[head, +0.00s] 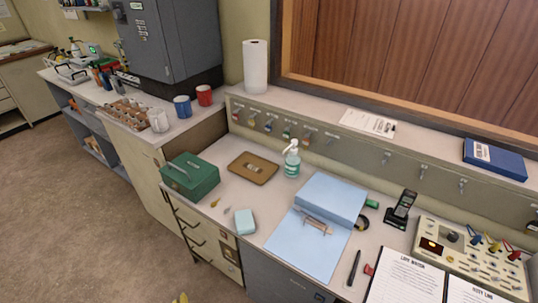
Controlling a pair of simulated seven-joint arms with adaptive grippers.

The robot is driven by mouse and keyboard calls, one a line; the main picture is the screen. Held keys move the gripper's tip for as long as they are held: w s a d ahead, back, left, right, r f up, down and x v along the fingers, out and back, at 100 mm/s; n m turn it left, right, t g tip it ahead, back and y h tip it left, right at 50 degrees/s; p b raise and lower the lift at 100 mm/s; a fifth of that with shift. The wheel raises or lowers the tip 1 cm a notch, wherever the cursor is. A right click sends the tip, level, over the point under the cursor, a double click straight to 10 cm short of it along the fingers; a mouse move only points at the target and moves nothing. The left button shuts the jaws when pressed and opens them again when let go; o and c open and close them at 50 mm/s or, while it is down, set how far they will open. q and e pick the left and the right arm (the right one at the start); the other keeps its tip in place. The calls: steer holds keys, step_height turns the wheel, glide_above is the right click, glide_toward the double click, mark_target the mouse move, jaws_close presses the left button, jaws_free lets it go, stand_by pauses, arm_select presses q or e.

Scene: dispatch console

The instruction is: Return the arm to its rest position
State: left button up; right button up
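Neither of my arms can be made out in the head view, and no gripper shows. A small yellowish shape (181,298) pokes in at the bottom edge; I cannot tell what it is. The desk (222,218) below holds a green metal box (190,176), a brown tray (253,168) with a small item in it, a pump bottle (292,160), a light blue block (245,222) and an open blue binder (303,252).
A handset in its cradle (401,210), a control panel (470,262), a pen (354,268) and a log sheet (405,280) crowd the right. Hooks with keys line the ledge (300,112). A paper roll (255,66) stands there. Floor (70,220) is clear at left.

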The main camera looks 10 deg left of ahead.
arm_select(q)
steer(key=s+d+f+n+g+h, duration=0.15)
steer(key=s+f, duration=0.25)
steer(key=f, duration=0.8)
steer(key=s+d+f+g+h, duration=0.15)
steer(key=s+f, duration=0.35)
steer(key=f, duration=0.6)
steer(key=s+f+n+g, duration=0.1)
steer(key=s+f+n, duration=0.1)
steer(key=s+f, duration=1.1)
steer(key=s, duration=0.3)
steer(key=shift+a, duration=0.2)
